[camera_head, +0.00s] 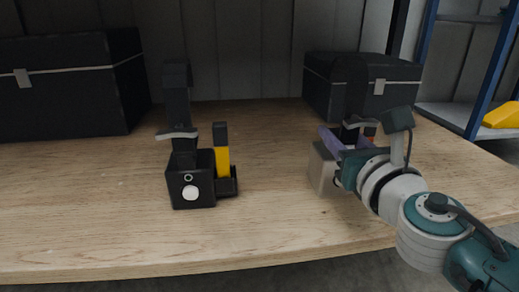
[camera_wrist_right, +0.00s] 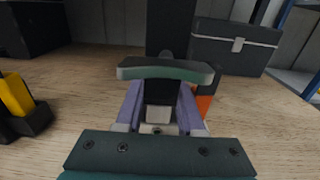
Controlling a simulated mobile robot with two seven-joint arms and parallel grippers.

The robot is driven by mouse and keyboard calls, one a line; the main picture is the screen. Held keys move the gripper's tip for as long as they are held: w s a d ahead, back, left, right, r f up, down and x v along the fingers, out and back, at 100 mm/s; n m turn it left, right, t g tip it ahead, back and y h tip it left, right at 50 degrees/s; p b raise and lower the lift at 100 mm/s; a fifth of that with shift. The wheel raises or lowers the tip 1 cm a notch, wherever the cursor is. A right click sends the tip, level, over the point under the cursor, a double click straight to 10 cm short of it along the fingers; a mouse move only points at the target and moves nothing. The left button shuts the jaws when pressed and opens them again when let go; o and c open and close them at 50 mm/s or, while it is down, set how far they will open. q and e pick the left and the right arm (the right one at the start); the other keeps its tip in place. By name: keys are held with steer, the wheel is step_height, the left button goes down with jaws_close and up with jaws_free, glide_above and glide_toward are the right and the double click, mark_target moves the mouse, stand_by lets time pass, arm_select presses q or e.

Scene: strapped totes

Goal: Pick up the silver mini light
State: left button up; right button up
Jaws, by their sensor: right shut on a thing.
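The silver mini light (camera_head: 321,170) stands on the wooden shelf at right of centre in the head view, its pale body partly hidden by my right gripper (camera_head: 340,141). Its dark upright part and an orange piece (camera_head: 370,131) show behind the gripper. In the right wrist view, my right gripper (camera_wrist_right: 160,112) has its two purple fingers on either side of the light's dark upright part (camera_wrist_right: 160,91), shut on it. A light grey bit shows between the fingertips. I cannot tell whether the light is clear of the shelf. My left gripper is not in view.
A black light (camera_head: 191,178) with a yellow piece (camera_head: 222,160) stands to the left on the wooden shelf (camera_head: 90,220). Black strapped totes stand at the back left (camera_head: 70,85) and back right (camera_head: 385,88). The shelf between the two lights is clear.

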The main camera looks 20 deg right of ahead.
jaws_close()
stand_by(0.8)
steer(key=shift+r, duration=0.2)
